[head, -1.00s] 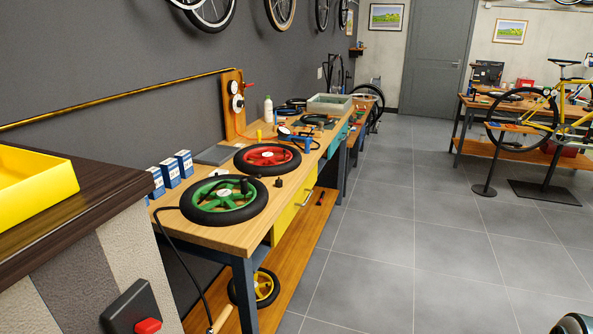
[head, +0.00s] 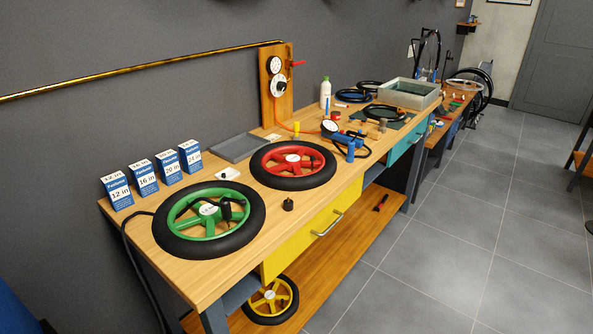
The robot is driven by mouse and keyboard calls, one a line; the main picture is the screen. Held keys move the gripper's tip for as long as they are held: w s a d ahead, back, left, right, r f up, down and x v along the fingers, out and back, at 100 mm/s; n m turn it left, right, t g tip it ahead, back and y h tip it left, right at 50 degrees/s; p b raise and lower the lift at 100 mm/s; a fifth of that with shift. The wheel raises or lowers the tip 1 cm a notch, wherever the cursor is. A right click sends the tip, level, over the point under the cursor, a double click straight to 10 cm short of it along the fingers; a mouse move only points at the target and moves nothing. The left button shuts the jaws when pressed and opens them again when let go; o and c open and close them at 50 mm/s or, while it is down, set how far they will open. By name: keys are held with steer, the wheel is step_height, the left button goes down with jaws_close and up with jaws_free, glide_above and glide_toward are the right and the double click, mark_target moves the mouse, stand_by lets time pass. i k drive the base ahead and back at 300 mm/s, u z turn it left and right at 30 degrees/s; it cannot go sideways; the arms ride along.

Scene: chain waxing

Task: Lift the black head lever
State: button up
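A green-spoked wheel (head: 188,232) with a black tyre lies flat on the near end of the wooden workbench. A small dark fitting (head: 228,207) sits over its hub and right-hand spokes, and it looks like a pump head. Its lever is too small to make out for certain. A black hose (head: 128,236) runs over the bench's left edge and down toward the floor. My gripper is not in view, so its state and its distance from the fitting do not show.
A yellow drawer (head: 308,238) is below. Grey floor (head: 440,255) is open at the right.

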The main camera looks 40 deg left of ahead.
mark_target(243, 202)
steer(key=u, duration=0.65)
steer(key=i, duration=1)
steer(key=u, duration=1.5)
steer(key=i, duration=0.45)
steer(key=u, duration=0.35)
